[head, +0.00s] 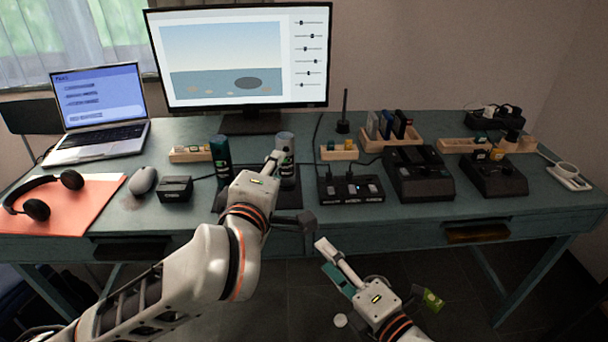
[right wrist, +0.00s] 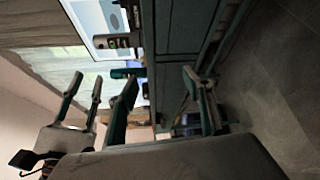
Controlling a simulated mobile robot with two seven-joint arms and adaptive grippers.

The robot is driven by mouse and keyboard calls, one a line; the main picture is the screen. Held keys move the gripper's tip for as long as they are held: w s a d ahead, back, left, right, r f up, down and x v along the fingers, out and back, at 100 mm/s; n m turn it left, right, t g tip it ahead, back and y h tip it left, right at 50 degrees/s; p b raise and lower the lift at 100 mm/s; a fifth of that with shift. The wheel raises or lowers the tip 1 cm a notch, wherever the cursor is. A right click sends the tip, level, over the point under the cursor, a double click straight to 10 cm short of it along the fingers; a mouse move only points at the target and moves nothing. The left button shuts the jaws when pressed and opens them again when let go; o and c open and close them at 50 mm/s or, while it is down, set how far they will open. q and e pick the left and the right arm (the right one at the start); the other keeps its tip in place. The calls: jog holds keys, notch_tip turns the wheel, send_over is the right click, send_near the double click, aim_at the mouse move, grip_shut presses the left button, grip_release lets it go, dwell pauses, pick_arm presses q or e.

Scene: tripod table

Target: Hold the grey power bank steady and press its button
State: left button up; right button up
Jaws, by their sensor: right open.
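A grey-topped upright cylinder (head: 285,142), apparently the grey power bank, stands mid-desk below the monitor; its lower part is partly covered by my left gripper. I cannot make out its button. My left gripper (head: 273,163) reaches over the desk's front edge, with a fingertip beside the cylinder; contact is unclear. In the right wrist view the left gripper (right wrist: 84,92) shows its fingers apart. My right gripper (head: 335,262) is open and empty, in front of the desk edge, well short of the cylinder. Its fingers (right wrist: 163,95) also show apart in the right wrist view.
A dark green cylinder (head: 220,157) stands left of the grey one. A black box (head: 175,188) and a mouse (head: 143,180) are further left. A black switch panel (head: 350,189) and a black dock (head: 418,175) stand to the right. Floor shows below the desk (head: 400,215).

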jog(key=w+a+r+n+y, duration=0.2)
jog(key=w+a+r+n, duration=0.1)
jog(key=w+r+n, duration=0.4)
jog(key=n+h, duration=0.1)
jog(key=n, duration=0.8)
send_near(291, 163)
jog(key=shift+t, duration=0.3)
jog(key=x, duration=0.4)
jog(key=shift+w+a+f, duration=0.1)
jog(key=shift+a+f, duration=0.1)
jog(key=shift+a, duration=0.05)
jog(key=shift+x, duration=3.95)
jog(key=shift+r, duration=0.1)
grip_shut()
pick_arm(q)
grip_shut()
